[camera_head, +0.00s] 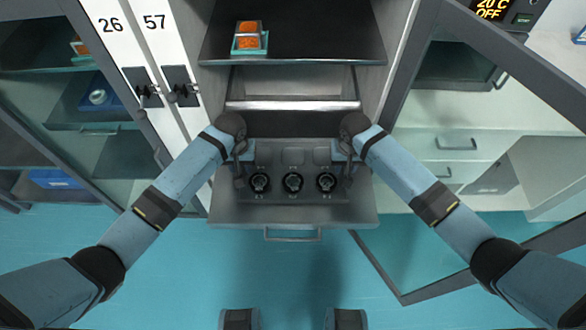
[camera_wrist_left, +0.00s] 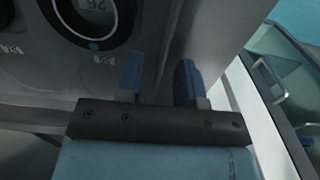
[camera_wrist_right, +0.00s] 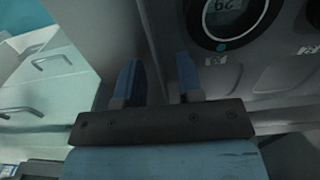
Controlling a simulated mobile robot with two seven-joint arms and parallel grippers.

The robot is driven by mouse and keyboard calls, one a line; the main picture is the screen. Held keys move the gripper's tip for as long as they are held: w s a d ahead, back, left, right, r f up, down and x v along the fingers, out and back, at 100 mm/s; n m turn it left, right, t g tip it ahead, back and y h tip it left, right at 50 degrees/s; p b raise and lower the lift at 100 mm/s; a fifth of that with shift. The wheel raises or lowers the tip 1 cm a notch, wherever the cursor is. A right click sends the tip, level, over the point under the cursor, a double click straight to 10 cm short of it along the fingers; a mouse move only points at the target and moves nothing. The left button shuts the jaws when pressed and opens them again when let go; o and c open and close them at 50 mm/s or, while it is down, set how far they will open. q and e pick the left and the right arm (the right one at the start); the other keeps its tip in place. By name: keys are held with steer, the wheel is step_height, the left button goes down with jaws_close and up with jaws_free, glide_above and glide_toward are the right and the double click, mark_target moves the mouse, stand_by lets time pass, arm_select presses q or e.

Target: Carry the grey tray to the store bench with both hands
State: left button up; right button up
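The grey tray (camera_head: 293,157) sits in a pulled-out drawer. In the left wrist view, the left fingers (camera_wrist_left: 160,80) stand apart on either side of a grey wall. In the right wrist view, the right fingers (camera_wrist_right: 158,80) also stand apart around a grey wall. Both look open; whether any finger touches is unclear.
The drawer (camera_head: 293,214) juts out over the teal floor, with a handle on its front. A shelf above holds a small teal tray with orange contents (camera_head: 248,42). Open glass doors flank both sides (camera_head: 440,245). White drawers (camera_head: 455,145) stand at the right.

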arm_select(q)
steer(key=shift+c, duration=0.5)
arm_select(e)
steer(key=shift+c, duration=0.5)
arm_select(q)
jaws_close()
arm_select(e)
jaws_close()
steer(key=shift+r, duration=0.1)
